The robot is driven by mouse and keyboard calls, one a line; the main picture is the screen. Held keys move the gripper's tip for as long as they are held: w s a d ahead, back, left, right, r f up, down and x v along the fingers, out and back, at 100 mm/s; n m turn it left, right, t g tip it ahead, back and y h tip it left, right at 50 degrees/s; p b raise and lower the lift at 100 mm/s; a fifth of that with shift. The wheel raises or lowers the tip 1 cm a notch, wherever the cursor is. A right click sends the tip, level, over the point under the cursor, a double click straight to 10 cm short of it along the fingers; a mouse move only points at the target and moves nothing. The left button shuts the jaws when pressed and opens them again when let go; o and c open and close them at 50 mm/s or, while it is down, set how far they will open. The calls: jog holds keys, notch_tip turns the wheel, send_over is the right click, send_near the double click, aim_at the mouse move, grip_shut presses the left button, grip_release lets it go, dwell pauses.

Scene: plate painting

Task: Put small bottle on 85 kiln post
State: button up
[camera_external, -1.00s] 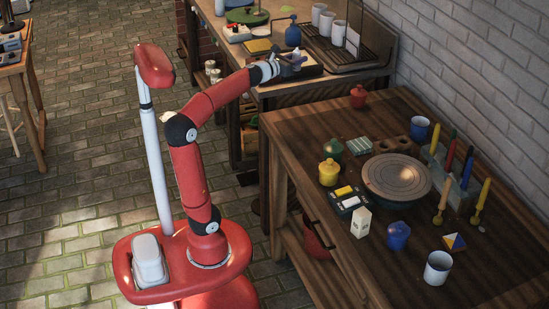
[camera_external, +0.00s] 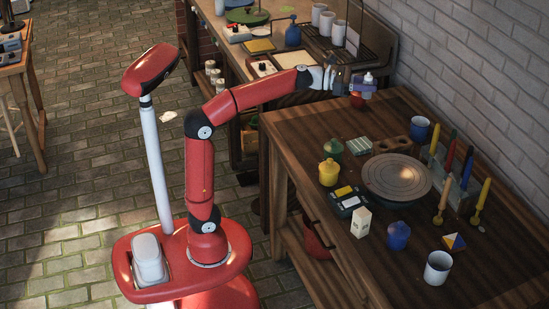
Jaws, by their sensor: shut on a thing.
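My gripper (camera_external: 352,86) is shut on a small bottle (camera_external: 368,79) with a pale top and a purplish body. It holds the bottle upright above the far left part of the brown wooden table (camera_external: 300,150). A small red jar (camera_external: 356,101) shows just below the gripper, partly hidden by it. I see no readable "85". A brown piece with holes (camera_external: 393,145) lies near the back of the table and may be the kiln post, but I cannot tell.
A round grey turntable (camera_external: 397,176) fills the table's middle. Green (camera_external: 332,150) and yellow (camera_external: 328,173) jars stand left of it. A brick wall bounds the right.

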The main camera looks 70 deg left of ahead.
jog(key=s+d+r+m+g+h, duration=0.1)
jog(key=s+d+m+g+h, duration=0.2)
jog(key=d, duration=0.6)
jog(key=s+d+r+m+g+h, duration=0.1)
jog(key=s+d+m+g+h, duration=0.25)
jog(key=d, duration=0.55)
jog(key=m+g+h, duration=0.2)
jog(key=m+g, duration=0.2)
jog(key=g, duration=0.3)
send_over(363, 212)
notch_tip(363, 212, down, 19)
jog(key=shift+f+b, duration=0.15)
jog(key=shift+b, duration=0.6)
jog(key=shift+f+b, duration=0.2)
jog(key=shift+b, duration=0.1)
jog(key=o, duration=1)
jog(key=shift+r, duration=0.1)
jog(key=shift+c, duration=0.2)
